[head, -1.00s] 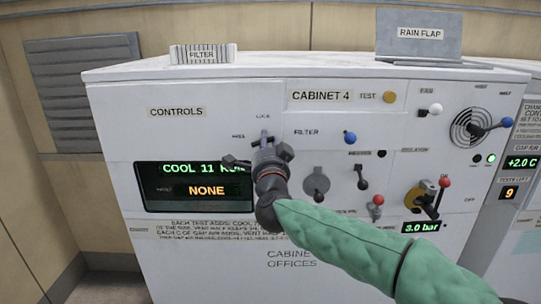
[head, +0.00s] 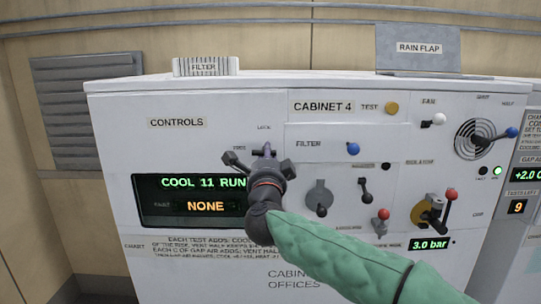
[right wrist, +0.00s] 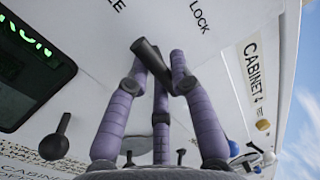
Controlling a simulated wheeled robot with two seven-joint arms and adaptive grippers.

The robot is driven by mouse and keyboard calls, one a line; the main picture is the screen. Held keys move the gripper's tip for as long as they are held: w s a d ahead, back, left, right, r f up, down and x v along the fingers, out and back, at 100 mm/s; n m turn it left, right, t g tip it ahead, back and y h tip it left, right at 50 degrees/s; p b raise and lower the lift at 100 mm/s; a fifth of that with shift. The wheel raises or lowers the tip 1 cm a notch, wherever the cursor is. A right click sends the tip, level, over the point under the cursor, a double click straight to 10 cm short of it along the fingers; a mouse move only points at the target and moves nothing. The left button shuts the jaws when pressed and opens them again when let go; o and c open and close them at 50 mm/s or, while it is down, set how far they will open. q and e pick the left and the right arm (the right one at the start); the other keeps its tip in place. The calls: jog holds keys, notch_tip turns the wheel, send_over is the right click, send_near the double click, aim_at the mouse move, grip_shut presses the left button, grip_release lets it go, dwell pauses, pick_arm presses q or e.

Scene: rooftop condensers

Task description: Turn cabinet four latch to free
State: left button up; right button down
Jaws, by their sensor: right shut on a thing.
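The cabinet four latch is a short dark handle on the white front panel, seen best in the right wrist view (right wrist: 146,54). There its free end leans up and left, between the FREE (right wrist: 108,5) and LOCK (right wrist: 199,15) labels; I cannot tell its exact angle. My right gripper (head: 266,154) is at the latch, below the LOCK label in the head view. Its purple fingers are closed around the handle in the wrist view (right wrist: 163,78). The gripper hides most of the latch in the head view. My left gripper is not in view.
A display (head: 188,196) reads COOL 11 RUN and NONE, left of my gripper. A blue filter knob (head: 353,149), a grey dial (head: 318,197), a black lever (head: 364,190) and red-tipped levers (head: 382,220) stick out to the right. A filter block (head: 205,66) and rain flap (head: 418,48) stand on top.

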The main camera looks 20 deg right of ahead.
jog(key=shift+s+d+r, duration=0.15)
jog(key=shift+d+r, duration=0.1)
jog(key=shift+r, duration=0.25)
jog(key=c, duration=1.2)
grip_release()
jog(key=shift+o, duration=0.7)
jog(key=shift+d+f, duration=0.1)
jog(key=shift+f, duration=0.05)
jog(key=shift+a+f, duration=0.15)
jog(key=shift+a, duration=0.05)
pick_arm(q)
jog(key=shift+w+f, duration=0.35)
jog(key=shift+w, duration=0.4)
pick_arm(e)
jog(key=v, duration=1.2)
jog(key=shift+d, duration=0.15)
